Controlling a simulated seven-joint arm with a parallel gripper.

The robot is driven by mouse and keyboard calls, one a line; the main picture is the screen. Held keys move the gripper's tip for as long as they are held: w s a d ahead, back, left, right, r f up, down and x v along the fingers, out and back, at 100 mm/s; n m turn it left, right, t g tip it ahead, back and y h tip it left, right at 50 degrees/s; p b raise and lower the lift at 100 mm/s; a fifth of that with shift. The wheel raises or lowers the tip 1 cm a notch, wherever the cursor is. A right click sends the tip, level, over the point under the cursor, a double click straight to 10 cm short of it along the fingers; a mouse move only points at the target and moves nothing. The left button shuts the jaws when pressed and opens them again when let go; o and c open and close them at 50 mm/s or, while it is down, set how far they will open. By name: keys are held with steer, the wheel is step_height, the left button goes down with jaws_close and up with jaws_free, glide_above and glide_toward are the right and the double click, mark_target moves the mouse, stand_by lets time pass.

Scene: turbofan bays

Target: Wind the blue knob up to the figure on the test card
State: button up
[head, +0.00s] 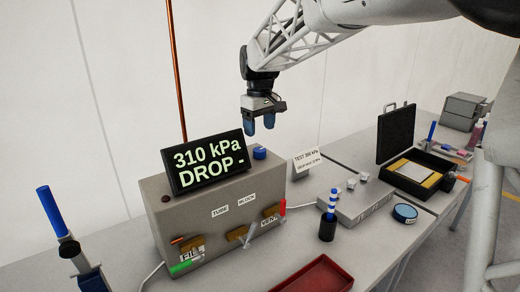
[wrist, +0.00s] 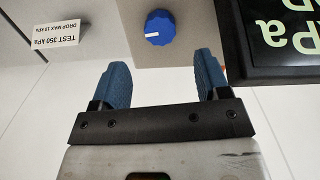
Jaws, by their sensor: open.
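The blue knob (head: 260,153) sits on top of the grey test box (head: 158,215), right of the display. In the wrist view the knob (wrist: 160,27) has a white pointer mark toward the left of the picture. The display (head: 208,162) reads 310 kPa, DROP -. The test card (head: 306,160) stands right of the box; in the wrist view the card (wrist: 55,33) reads upside down TEST 350 kPa, DROP MAX 10 kPa. My gripper (head: 261,126) is open and empty above the knob, apart from it. Its blue fingers (wrist: 165,80) show in the wrist view.
The box front has valves labelled FILL, BLOCK and VENT, with a green handle (head: 181,267) and a red handle (head: 283,207). A copper tube (head: 176,80) rises behind it. A pen cup (head: 327,230), red tray (head: 318,277) and open black case (head: 397,135) stand to the right.

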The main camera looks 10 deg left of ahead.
mark_target(260, 150)
steer(key=shift+f, duration=3.85)
steer(key=c, duration=0.9)
